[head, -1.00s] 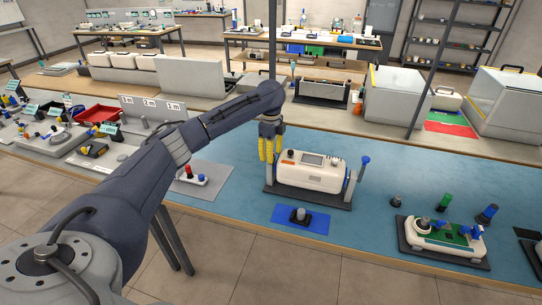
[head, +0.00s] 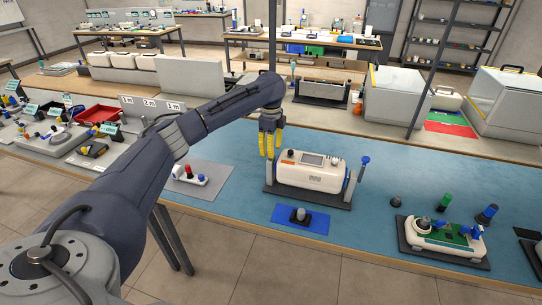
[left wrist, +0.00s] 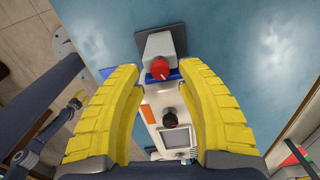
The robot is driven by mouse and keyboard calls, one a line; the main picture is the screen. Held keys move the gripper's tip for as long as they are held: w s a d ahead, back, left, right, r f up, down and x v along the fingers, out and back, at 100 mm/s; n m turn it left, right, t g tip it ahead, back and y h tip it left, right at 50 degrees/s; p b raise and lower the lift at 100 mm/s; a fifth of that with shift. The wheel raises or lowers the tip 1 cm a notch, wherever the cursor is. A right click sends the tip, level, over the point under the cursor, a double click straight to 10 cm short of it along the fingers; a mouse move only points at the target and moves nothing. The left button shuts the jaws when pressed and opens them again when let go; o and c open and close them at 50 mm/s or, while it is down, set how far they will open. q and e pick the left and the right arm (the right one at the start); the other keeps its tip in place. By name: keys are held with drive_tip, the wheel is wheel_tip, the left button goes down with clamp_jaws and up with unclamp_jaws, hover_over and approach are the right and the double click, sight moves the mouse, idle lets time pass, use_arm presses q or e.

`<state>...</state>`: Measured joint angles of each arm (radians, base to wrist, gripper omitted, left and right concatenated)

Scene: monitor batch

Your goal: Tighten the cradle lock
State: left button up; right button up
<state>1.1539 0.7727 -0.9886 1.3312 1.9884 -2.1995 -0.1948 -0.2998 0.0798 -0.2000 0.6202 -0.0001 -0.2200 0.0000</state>
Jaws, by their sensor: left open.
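The white monitor (head: 308,175) sits in a dark-based cradle (head: 330,203) on the blue bench top. A post with a blue top (head: 365,161) stands at its right end. My left gripper (head: 271,157), with yellow fingers, points down at the monitor's left end and hides the cradle there. In the left wrist view the open fingers (left wrist: 165,90) flank a red knob (left wrist: 160,69) with a white mark, on a grey cradle block (left wrist: 158,45). No finger visibly touches the knob. The monitor's black knob (left wrist: 170,118) and screen (left wrist: 177,140) lie nearer the wrist.
A blue mat (head: 318,226) with a dark knobbed piece (head: 299,215) lies in front of the cradle. A white device with a green board (head: 450,232) stands at right. A grey mat with a red-knobbed fixture (head: 190,174) is at left. The bench behind the monitor is mostly clear.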

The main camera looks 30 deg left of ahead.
use_arm(q)
drive_tip(key=n, duration=0.3)
drive_tip(key=shift+f, duration=0.15)
idle(0.3)
drive_tip(key=shift+f, duration=1.1)
drive_tip(key=shift+o, duration=0.2)
clamp_jaws()
